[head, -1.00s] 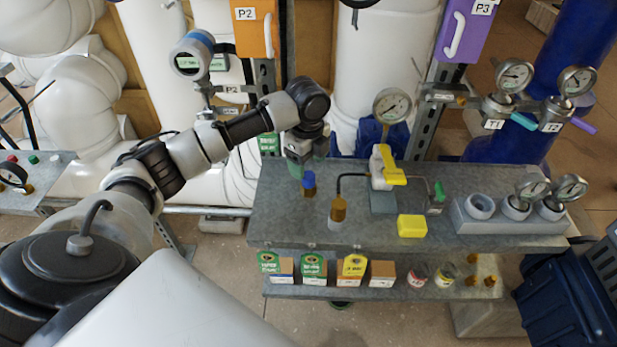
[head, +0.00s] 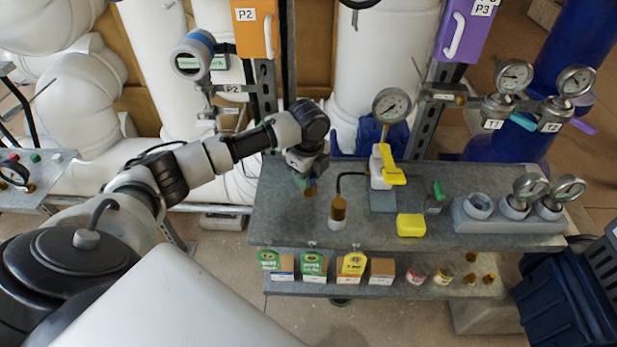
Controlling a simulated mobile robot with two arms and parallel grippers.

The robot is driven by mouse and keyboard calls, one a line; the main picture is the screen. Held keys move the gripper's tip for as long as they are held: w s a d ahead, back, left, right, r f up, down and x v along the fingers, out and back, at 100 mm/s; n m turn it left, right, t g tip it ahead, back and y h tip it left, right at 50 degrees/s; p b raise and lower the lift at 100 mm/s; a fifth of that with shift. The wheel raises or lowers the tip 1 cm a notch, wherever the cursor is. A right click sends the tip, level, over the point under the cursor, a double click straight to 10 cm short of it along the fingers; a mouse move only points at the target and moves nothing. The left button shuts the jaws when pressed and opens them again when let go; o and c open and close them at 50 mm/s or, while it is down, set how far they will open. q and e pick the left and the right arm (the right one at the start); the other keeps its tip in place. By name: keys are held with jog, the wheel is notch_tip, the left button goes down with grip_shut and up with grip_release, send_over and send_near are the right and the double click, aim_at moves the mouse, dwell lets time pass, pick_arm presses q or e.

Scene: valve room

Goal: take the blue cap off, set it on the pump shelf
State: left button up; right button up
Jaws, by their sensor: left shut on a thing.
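My left gripper (head: 306,183) points down over the left end of the grey metal shelf (head: 285,225). It is shut on the blue cap (head: 311,189), of which only a small blue part shows at the fingertips. The gripper and wrist hide the rest, and I cannot tell whether the cap is still seated on what is under it. My right gripper is out of view.
A brown-topped bottle (head: 338,210) with a black tube stands just right of the gripper. Further right are a yellow-handled valve (head: 391,170), a yellow block (head: 410,225) and a grey gauge holder (head: 480,225). The top's front left is bare.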

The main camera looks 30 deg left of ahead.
pick_arm(q)
jog(key=shift+r, duration=0.1)
jog(key=shift+r, duration=0.55)
notch_tip(320, 180, up, 2)
jog(key=shift+w+r+b, duration=0.1)
jog(key=shift+r+b, duration=0.1)
jog(key=shift+b, duration=0.15)
jog(key=d+r+b, duration=0.1)
jog(key=d+r, duration=0.6)
jog(key=d, duration=0.4)
jog(key=shift+w+d+r, duration=0.15)
jog(key=shift+d+r, duration=0.05)
jog(key=shift+d, duration=0.2)
